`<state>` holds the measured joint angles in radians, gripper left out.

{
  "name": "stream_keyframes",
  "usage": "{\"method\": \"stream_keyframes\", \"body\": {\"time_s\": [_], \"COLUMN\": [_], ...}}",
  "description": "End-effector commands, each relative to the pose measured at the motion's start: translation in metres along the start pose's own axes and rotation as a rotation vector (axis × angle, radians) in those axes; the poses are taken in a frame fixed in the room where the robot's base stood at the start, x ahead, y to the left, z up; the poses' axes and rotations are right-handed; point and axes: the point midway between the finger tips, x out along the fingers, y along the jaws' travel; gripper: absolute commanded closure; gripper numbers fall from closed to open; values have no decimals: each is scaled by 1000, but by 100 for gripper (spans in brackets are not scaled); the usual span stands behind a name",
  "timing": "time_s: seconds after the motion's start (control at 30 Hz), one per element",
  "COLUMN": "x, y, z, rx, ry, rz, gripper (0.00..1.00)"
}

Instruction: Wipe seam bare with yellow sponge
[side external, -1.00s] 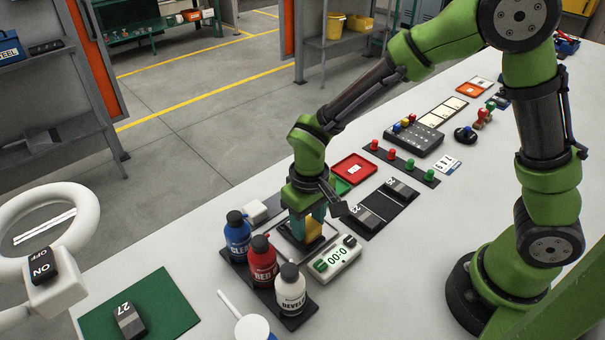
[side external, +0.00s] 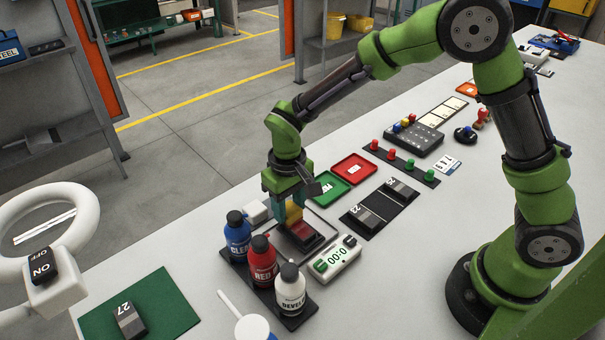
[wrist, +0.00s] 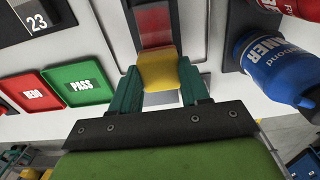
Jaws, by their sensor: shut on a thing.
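My gripper (side external: 290,208) is shut on the yellow sponge (side external: 294,213). The sponge also shows between the green fingers in the wrist view (wrist: 159,72). A dark coupon with a red coating (side external: 304,233) lies on the grey-rimmed tray (side external: 277,246). In the wrist view the red coating (wrist: 156,31) covers the middle of the coupon, just beyond the sponge. The sponge is at the coupon's far-left end; I cannot tell whether it touches. The seam under the red cannot be made out.
Blue (side external: 237,236), red (side external: 263,262) and white (side external: 290,290) bottles stand in a rack close beside the tray. A timer (side external: 335,260) lies to the right. Green (side external: 330,188) and red (side external: 354,169) trays lie behind. A magnifier lamp (side external: 45,265) stands left.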

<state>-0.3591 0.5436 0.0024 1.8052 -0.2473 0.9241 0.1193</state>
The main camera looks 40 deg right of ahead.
Motion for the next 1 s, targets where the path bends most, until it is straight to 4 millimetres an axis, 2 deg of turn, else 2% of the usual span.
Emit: {"method": "stream_keyframes", "body": {"time_s": [0.03,0.1,0.6,0.8,1.0], "x": [-2,-23,-66,-79,-80], "y": [0,-1,0,0,0], "z": [1,0,1,2,2], "rx": [-1,0,0,1,1], "ry": [0,8,3,1,1], "rz": [0,-4,-2,-2,-1], "gripper": [83,83,83,83,83]}}
